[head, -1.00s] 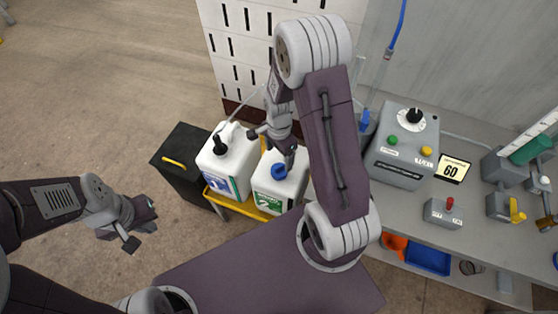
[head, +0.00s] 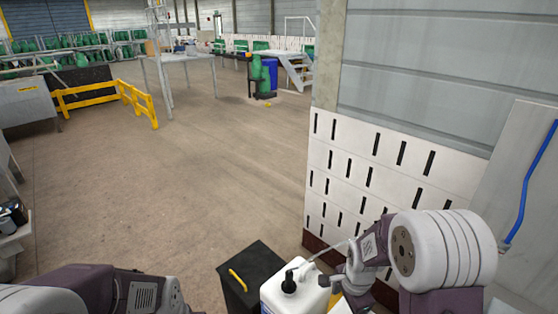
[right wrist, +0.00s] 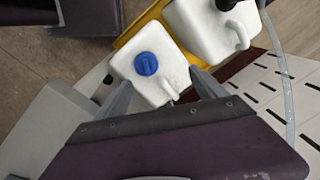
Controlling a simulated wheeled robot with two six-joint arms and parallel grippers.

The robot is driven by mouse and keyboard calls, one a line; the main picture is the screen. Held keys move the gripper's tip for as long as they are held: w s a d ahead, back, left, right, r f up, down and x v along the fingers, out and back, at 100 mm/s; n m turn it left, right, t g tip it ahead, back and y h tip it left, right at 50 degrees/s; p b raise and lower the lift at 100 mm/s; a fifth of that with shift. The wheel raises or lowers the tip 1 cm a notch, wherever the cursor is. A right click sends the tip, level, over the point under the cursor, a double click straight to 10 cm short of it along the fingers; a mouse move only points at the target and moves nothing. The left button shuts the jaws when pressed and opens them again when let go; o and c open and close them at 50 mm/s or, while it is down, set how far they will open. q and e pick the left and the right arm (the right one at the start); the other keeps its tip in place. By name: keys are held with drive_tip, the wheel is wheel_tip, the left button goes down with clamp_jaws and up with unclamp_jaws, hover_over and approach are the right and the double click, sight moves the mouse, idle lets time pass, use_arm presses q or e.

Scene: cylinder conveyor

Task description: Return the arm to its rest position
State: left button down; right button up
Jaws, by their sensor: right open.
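My right arm (head: 440,255) stands at the lower right of the head view, its wrist part (head: 362,268) beside a white jug. My right gripper (right wrist: 163,78) shows in the right wrist view with its two grey fingers apart. A white jug with a blue cap (right wrist: 147,64) lies in view between and beyond the fingers; whether they touch it I cannot tell. My left arm (head: 130,292) enters at the bottom left of the head view. Its gripper is outside the frame.
A white jug with a black cap (head: 292,291) and a black box with a yellow handle (head: 252,276) stand near the right arm. A yellow tray (right wrist: 140,32) edges the jugs. A slotted white wall (head: 365,175) rises behind. Open floor (head: 190,185) lies left, with yellow barriers (head: 100,95) farther off.

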drive_tip(key=s+a+r+n, duration=0.1)
drive_tip(key=s+r+n, duration=0.1)
drive_tip(key=s+n, duration=0.3)
drive_tip(key=s+a+r+n, duration=0.2)
drive_tip(key=s+n, duration=0.3)
drive_tip(key=n, duration=0.5)
drive_tip(key=shift+s+r, duration=0.1)
